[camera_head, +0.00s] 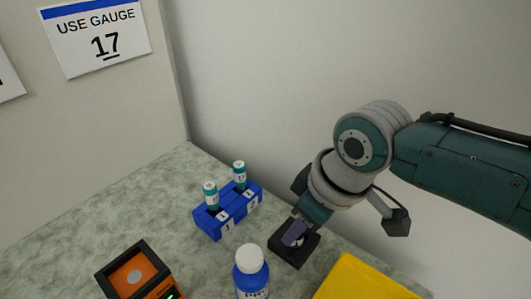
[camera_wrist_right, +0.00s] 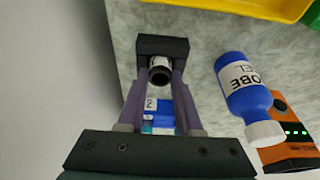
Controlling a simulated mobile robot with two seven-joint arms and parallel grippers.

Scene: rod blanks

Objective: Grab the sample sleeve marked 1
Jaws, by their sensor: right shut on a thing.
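Two teal-and-white sleeves stand upright in a blue rack (camera_head: 208,226) in the head view. The left sleeve (camera_head: 211,196) is by the rack label 1, the right sleeve (camera_head: 239,176) by the label 2. My right gripper (camera_head: 296,236) is to the right of the rack, pointing down at a black block (camera_head: 284,252). In the right wrist view its fingers (camera_wrist_right: 160,76) are shut on a dark cylinder with a pale band (camera_wrist_right: 160,68) at the black block (camera_wrist_right: 163,45). Part of the rack (camera_wrist_right: 158,108) shows between the fingers. My left gripper is out of view.
A blue bottle with a white cap (camera_head: 251,277) stands in front of the black block. An orange device (camera_head: 140,273) is at the front left, a yellow tray (camera_head: 362,281) at the front right. A wall sign (camera_head: 97,36) reads "USE GAUGE 17". The counter left of the rack is clear.

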